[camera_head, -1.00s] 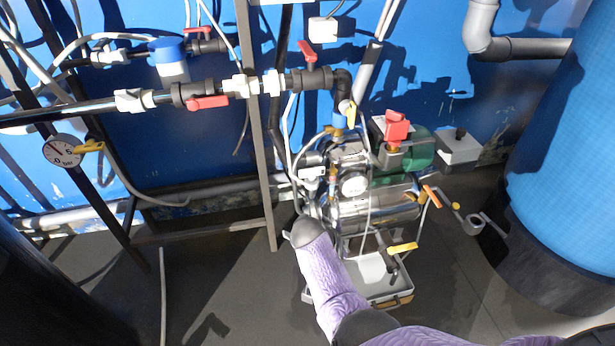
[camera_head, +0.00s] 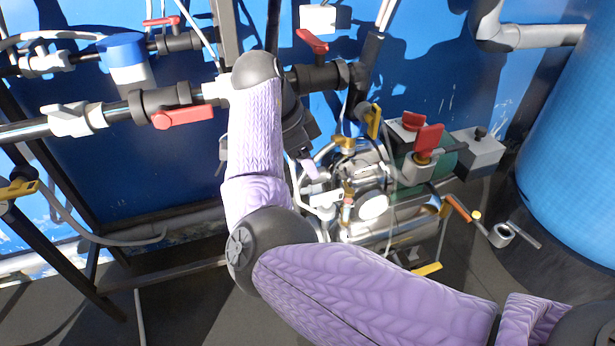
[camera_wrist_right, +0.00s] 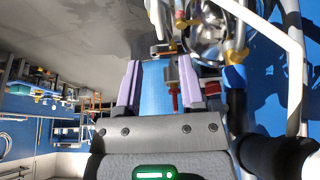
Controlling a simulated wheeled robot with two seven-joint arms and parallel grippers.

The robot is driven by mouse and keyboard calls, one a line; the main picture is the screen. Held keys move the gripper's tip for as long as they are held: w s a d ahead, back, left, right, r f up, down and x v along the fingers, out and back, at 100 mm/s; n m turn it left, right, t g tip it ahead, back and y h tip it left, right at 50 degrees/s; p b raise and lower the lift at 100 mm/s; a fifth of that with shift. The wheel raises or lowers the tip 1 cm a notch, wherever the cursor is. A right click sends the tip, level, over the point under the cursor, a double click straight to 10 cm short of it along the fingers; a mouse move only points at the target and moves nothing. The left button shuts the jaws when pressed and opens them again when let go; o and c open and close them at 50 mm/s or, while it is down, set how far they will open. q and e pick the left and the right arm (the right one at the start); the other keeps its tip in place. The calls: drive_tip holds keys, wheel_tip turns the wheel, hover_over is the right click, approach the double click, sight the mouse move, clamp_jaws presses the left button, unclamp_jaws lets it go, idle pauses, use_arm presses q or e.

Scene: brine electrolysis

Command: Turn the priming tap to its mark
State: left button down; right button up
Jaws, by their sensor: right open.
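The pump (camera_head: 385,215), with a shiny steel body, stands at the right of the pipe frame. Several small taps show around it: a yellow-handled tap (camera_head: 373,121) above it, a red-handled one (camera_head: 429,140) on its right, and an orange handle (camera_head: 458,207) farther right. I cannot tell which is the priming tap or see its mark. My right gripper (camera_head: 309,167) is left of the pump, partly hidden by its own wrist. In the right wrist view my right gripper (camera_wrist_right: 160,88) is open, with a red part (camera_wrist_right: 172,90) showing between or beyond the fingers. The left gripper is out of view.
A dark pipe with red-handled valves (camera_head: 182,117) crosses behind my right arm. A blue tank (camera_head: 570,150) stands at the right. A grey box (camera_head: 477,152) sits behind the pump. The blue wall (camera_head: 400,75) is close behind.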

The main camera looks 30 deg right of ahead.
sight(326, 194)
drive_tip(key=b+x, duration=0.5)
drive_tip(key=x, duration=0.4)
drive_tip(key=shift+a, duration=0.2)
drive_tip(key=shift+s+d+f+b, duration=0.15)
drive_tip(key=shift+d+f+b, duration=0.15)
drive_tip(key=shift+f+b, duration=0.15)
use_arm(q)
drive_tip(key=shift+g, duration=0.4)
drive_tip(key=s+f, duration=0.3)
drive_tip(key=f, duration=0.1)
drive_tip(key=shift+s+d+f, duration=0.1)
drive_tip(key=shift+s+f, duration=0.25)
use_arm(e)
drive_tip(key=shift+r, duration=0.1)
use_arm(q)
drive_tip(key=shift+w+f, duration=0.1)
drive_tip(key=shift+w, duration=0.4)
use_arm(e)
clamp_jaws()
